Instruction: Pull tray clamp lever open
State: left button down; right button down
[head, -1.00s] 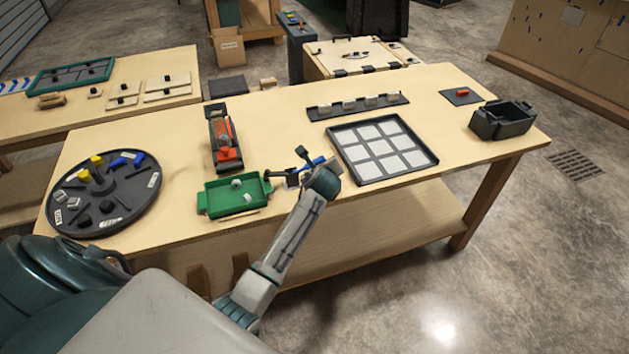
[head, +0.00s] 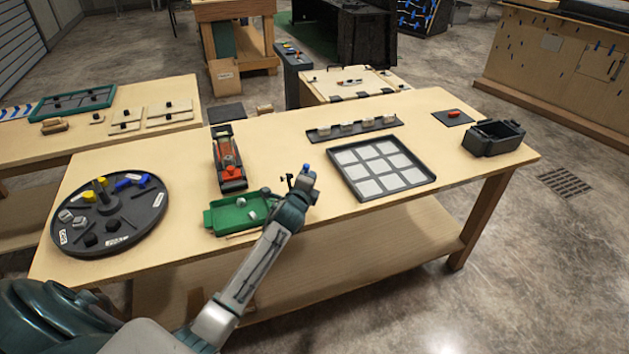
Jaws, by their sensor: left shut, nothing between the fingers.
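The black tray (head: 430,182) with a grid of pale squares lies on the middle of the workbench. A small blue piece (head: 306,167), which looks like the clamp lever's handle, shows just left of the tray's near-left side. It shows as a short blue tip above my left wrist; the clamp's base is mostly hidden, so I cannot tell the lever's angle. A small dark part (head: 290,179) stands beside it. My left gripper (head: 302,182) is shut and empty, close to the blue piece; I cannot tell whether they touch. My right gripper is not in view.
A green tray (head: 211,217) with small pale pieces lies left of my wrist. A black turntable (head: 148,212) and a red-and-black device (head: 229,168) are further left. A black strip holder (head: 327,135) and a dark bin (head: 493,138) stand behind and right.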

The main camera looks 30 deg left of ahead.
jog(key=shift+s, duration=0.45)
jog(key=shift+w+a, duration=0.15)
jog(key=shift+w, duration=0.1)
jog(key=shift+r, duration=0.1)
